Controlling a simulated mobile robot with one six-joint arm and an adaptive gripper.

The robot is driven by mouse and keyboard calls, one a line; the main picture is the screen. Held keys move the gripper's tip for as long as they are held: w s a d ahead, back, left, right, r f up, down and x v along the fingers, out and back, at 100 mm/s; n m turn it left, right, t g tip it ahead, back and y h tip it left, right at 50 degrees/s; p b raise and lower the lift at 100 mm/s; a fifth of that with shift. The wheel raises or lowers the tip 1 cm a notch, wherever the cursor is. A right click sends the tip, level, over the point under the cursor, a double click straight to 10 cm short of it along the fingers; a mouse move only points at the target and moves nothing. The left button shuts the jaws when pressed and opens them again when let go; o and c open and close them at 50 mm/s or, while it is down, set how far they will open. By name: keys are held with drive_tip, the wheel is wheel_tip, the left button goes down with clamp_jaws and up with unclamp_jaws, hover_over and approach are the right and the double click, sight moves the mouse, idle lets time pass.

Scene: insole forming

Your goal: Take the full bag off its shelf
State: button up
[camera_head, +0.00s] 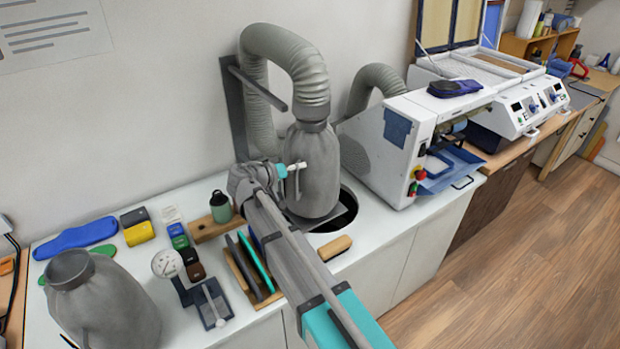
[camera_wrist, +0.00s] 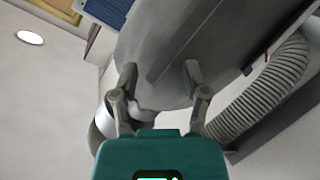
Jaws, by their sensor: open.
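The grey bag (camera_head: 318,165) stands upright under the end of a ribbed hose, its neck meeting the hose. Its base is on a dark grey shelf (camera_head: 345,217) set in a round opening in the bench. I cannot tell from its outside how full it is. My gripper (camera_head: 292,170) is at the bag's left front side, near mid-height. In the wrist view the bag (camera_wrist: 220,35) fills the top middle. The open fingers (camera_wrist: 160,73) point at it, one to each side of its lower part; whether they touch it is unclear.
A second grey bag (camera_head: 105,305) stands at the bench's front left. A ribbed hose (camera_head: 290,60) hangs from a wall bracket (camera_head: 255,85) above. A white machine (camera_head: 385,145) stands close on the right. A green bottle (camera_head: 221,207) and a wooden brush (camera_head: 334,248) are near.

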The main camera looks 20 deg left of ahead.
drive_tip(key=shift+w+d+f, duration=0.2)
drive_tip(key=shift+w+d, duration=0.1)
drive_tip(key=shift+w, duration=0.2)
clamp_jaws()
idle(0.3)
